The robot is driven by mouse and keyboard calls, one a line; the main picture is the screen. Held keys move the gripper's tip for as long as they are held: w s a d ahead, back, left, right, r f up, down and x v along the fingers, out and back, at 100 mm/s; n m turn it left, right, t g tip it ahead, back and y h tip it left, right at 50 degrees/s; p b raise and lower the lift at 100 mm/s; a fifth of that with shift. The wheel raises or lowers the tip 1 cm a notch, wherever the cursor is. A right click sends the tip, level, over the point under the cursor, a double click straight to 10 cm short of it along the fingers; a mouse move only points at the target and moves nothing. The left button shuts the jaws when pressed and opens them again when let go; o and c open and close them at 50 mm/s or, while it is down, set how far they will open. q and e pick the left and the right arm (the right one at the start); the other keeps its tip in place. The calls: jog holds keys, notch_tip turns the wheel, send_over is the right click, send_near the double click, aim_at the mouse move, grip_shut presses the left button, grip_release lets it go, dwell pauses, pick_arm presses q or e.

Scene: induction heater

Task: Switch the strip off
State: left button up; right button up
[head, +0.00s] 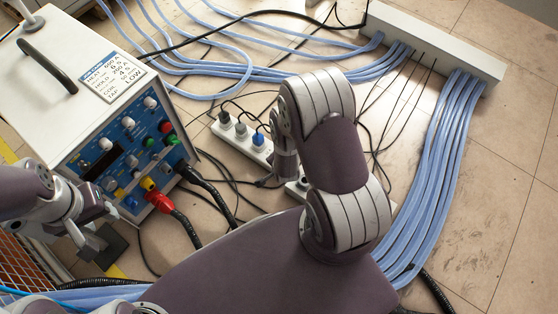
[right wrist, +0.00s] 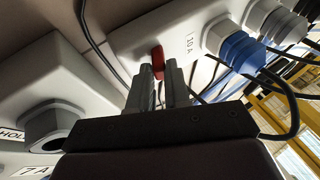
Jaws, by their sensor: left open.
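The white power strip (head: 238,143) lies on the floor in the head view, with black, grey and blue plugs in it. My right arm hides part of it. In the right wrist view the strip (right wrist: 185,30) shows a red switch (right wrist: 157,59) beside a "10 A" label. My right gripper (right wrist: 160,72) has its fingertips at the red switch, close together with a narrow gap; whether they touch it is unclear. My left gripper (head: 101,228) is open and empty, in front of the heater panel.
The white induction heater (head: 70,90) stands at the left, with red and black cables at its front. Blue hoses (head: 440,150) run from a long white manifold (head: 430,40). A second white housing (right wrist: 60,85) is close to my right gripper. Thin black cords lie around the strip.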

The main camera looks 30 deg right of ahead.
jog(key=p+v, duration=0.8)
jog(key=v, duration=0.4)
jog(key=shift+r+p, duration=0.3)
jog(key=shift+s, duration=0.1)
